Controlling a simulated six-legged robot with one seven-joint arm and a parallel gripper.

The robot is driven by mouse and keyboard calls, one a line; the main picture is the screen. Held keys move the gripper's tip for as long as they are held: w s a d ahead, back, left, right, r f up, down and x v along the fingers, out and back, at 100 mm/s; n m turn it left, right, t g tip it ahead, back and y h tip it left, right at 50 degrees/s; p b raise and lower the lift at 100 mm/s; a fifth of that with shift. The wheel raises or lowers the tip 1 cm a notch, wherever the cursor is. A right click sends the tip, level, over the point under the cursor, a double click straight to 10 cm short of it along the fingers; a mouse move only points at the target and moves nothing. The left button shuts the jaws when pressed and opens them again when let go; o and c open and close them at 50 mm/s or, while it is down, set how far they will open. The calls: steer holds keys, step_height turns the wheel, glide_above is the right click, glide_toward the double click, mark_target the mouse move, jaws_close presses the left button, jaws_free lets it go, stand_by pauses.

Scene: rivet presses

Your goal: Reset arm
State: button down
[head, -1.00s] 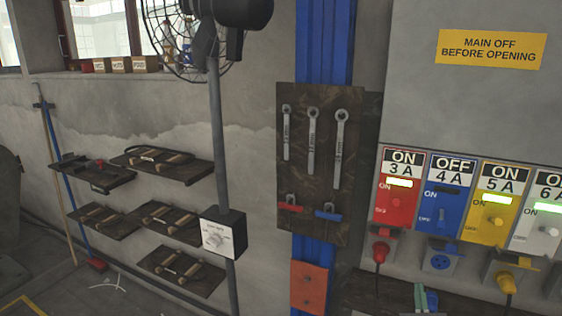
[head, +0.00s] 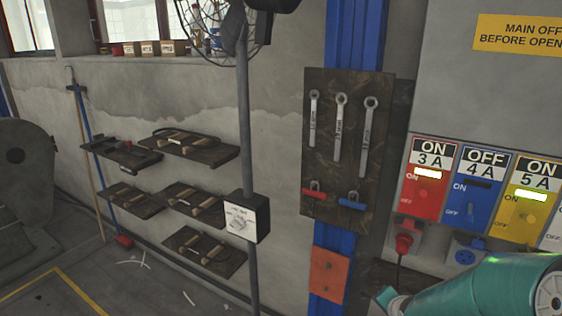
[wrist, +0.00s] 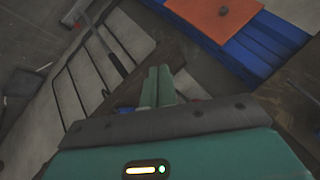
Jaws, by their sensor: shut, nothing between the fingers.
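My gripper (wrist: 158,86) shows in the wrist view with its two teal fingers together, shut and empty. It points out over the wall and floor area, and I see no contact with anything. In the head view my teal arm enters at the lower right, in front of the lower part of the switch panel. An orange-red plate (head: 329,275) on the blue post (head: 327,307) is left of my arm in the head view. The plate also shows at the top of the wrist view (wrist: 215,14).
A dark board with several wrenches (head: 338,128) hangs on the post. Right of it are switches 3A (head: 427,180), 4A (head: 476,190) and 5A (head: 526,203). Floor at lower left looks mostly open.

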steer(key=s+a+r+n+g, duration=0.1)
steer(key=s+a+r+n, duration=0.4)
steer(key=s+r, duration=0.5)
steer(key=s+a+r+n+g, duration=0.1)
steer(key=s+a+r+n, duration=0.4)
steer(key=s+r, duration=0.5)
steer(key=shift+s+a+r+g, duration=0.3)
steer(key=shift+s+a, duration=0.25)
steer(key=shift+a, duration=0.35)
